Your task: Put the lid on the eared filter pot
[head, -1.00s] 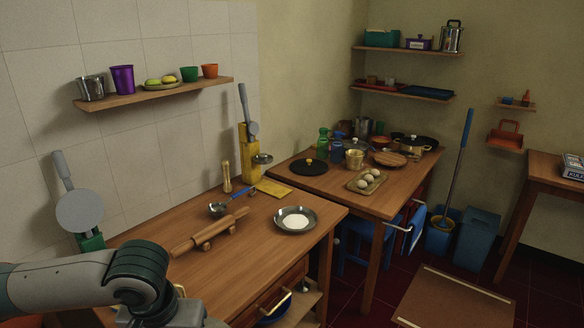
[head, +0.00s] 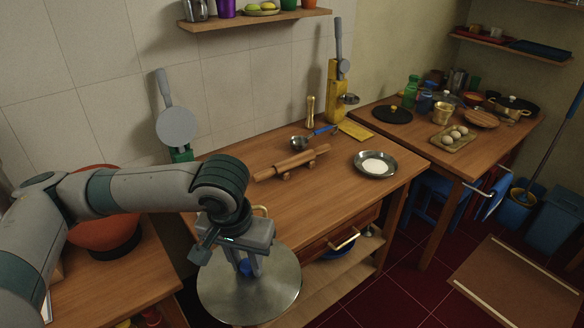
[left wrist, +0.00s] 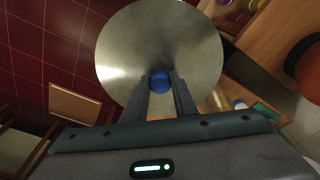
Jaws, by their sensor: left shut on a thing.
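A wide round silver metal lid (head: 222,297) with a blue knob (head: 246,267) hangs below my left gripper (head: 248,262), in front of the left table's front edge. My left gripper is shut on the knob. The left wrist view shows the lid (left wrist: 160,35) and the blue knob (left wrist: 160,82) between the two fingers (left wrist: 161,90). I cannot tell for sure which vessel is the eared filter pot. A small brass-coloured pot (head: 441,112) stands on the far table. My right gripper is not in view.
The wooden table (head: 300,215) holds a rolling pin (head: 291,163), a ladle (head: 299,142) and a plate of white powder (head: 375,164). A large orange bowl (head: 104,232) stands at the left. The far table holds eggs on a tray (head: 436,143) and a black disc (head: 392,115).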

